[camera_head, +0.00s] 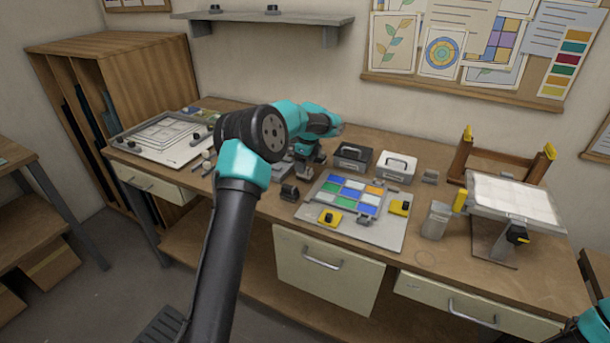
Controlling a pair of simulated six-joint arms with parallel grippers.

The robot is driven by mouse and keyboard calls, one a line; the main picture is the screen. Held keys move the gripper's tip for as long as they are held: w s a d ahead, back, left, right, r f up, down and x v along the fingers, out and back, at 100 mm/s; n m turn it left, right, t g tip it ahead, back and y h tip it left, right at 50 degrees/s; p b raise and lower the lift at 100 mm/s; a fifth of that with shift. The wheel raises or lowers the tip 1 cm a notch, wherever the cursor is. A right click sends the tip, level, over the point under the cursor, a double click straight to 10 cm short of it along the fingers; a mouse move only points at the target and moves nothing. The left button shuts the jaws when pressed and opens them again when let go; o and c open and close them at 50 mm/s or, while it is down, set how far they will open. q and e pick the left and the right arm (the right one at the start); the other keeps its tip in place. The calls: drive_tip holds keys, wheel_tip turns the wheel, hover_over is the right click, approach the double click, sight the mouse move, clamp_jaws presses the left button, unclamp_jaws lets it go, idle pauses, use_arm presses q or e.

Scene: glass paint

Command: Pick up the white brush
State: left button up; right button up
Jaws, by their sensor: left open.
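My left arm rises from the bottom and bends over the workbench. Its gripper (305,176) points down over the bench, just behind the left edge of the tray with the coloured panes. It is open, with no object visible in it. I cannot make out a white brush for certain.
A grey tray (382,232) with coloured glass panes and yellow clamps lies mid-bench. Behind it stand a black box (352,158) and a white box (397,168). A tilted light panel (512,200) and grey container (436,219) stand right. A framed board (165,137) lies left.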

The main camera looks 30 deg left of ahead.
use_arm(q)
drive_tip(key=shift+a+f, duration=0.15)
drive_tip(key=shift+f, duration=2.4)
drive_tip(key=shift+c, duration=0.4)
drive_tip(key=c, duration=0.9)
